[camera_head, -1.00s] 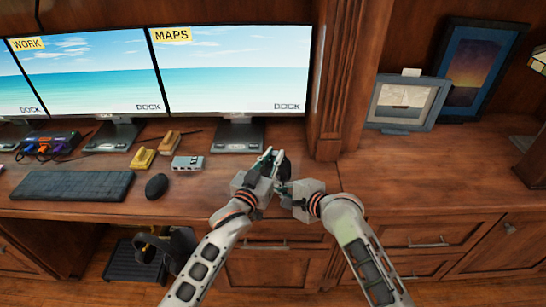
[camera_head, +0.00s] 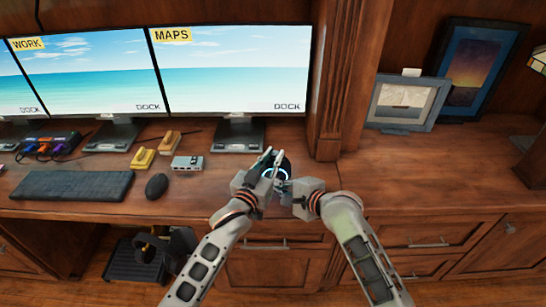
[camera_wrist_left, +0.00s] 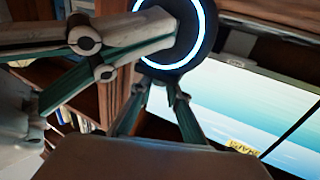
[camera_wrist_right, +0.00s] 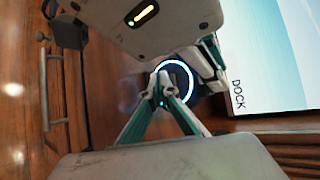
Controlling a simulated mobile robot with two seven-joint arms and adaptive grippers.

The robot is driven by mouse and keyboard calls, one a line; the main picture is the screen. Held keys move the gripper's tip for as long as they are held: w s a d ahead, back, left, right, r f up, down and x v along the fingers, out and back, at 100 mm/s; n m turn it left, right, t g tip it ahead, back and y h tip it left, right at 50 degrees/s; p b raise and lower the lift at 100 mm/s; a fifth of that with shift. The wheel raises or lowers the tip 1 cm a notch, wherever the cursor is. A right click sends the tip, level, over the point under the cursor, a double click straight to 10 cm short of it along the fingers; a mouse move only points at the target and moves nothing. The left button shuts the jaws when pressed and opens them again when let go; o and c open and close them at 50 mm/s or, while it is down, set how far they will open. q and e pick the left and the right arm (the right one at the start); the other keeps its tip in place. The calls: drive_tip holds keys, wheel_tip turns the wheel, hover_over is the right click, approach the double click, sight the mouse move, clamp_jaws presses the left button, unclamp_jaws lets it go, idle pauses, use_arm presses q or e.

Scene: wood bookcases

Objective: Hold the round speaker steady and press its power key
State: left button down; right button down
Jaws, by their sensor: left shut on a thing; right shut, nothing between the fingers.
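The round speaker (camera_head: 284,163) is dark, with a glowing white-blue ring on its face. It stands on the desk, partly hidden by my grippers. The ring shows closely in the left wrist view (camera_wrist_left: 208,30) and in the right wrist view (camera_wrist_right: 179,76). My left gripper (camera_head: 271,157) is shut on the speaker, with its fingertips at the speaker's edge in the left wrist view (camera_wrist_left: 174,88). My right gripper (camera_head: 282,187) is shut and empty. Its closed fingertips (camera_wrist_right: 163,92) lie in front of the ring. The power key is not clearly visible, and I cannot tell whether the fingertips touch it.
Three monitors stand behind, the nearest showing MAPS (camera_head: 240,80). A mouse (camera_head: 157,187), keyboard (camera_head: 72,185), small grey box (camera_head: 187,163) and yellow-topped items (camera_head: 143,158) lie left. A wooden pillar (camera_head: 335,80) rises behind right. The desk right of my arms is clear up to the picture frames (camera_head: 407,103).

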drive_tip(key=shift+s, duration=0.4)
drive_tip(key=shift+s, duration=0.1)
drive_tip(key=shift+s, duration=2.95)
use_arm(q)
drive_tip(key=c, duration=1.8)
unclamp_jaws()
drive_tip(key=shift+c, duration=0.2)
